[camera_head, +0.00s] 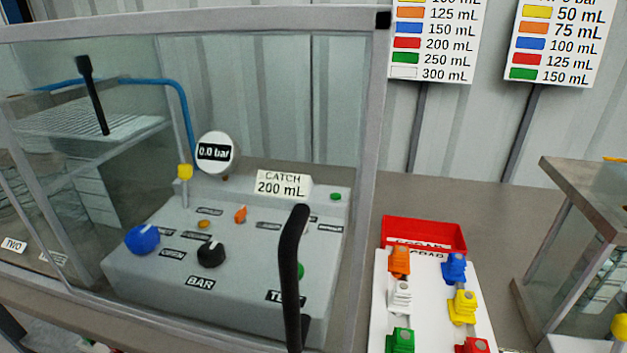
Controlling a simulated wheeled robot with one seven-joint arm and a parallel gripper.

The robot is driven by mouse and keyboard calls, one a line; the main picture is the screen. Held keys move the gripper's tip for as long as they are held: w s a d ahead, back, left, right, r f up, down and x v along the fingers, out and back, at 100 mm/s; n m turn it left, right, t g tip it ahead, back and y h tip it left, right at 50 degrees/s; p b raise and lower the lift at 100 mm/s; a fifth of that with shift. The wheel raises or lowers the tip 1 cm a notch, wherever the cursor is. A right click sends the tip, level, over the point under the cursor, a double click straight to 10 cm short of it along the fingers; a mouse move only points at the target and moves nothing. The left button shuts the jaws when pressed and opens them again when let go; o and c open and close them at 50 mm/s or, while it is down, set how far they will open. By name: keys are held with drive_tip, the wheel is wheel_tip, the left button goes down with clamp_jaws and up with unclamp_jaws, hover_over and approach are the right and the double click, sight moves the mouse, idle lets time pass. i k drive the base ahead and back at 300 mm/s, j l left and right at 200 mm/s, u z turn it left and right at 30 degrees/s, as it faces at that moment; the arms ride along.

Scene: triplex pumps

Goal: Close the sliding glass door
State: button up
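A glass enclosure with a grey metal frame (366,180) fills the left and middle of the view. A large black upright handle (291,275) stands at its front, near the right post. A second, slimmer black handle (93,95) shows at the upper left, tilted. I cannot tell for sure which pane is the sliding door, or how far it is open, because the clear glass is hard to see. My gripper is not in view.
Behind the frame sits a grey pump panel (255,215) with a blue knob (142,239), a black knob (211,253) and a 0.0 bar gauge (215,152). Right of the enclosure are a red tray (424,222) and a white board (379,300) with several coloured clips.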

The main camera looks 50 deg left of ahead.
sight(378, 20)
drive_tip(key=u, duration=1.75)
drive_tip(key=l+z, duration=0.15)
drive_tip(key=z, duration=0.35)
drive_tip(key=l+z, duration=0.2)
drive_tip(key=z, duration=0.25)
drive_tip(key=l+z, duration=0.15)
drive_tip(key=z, duration=0.35)
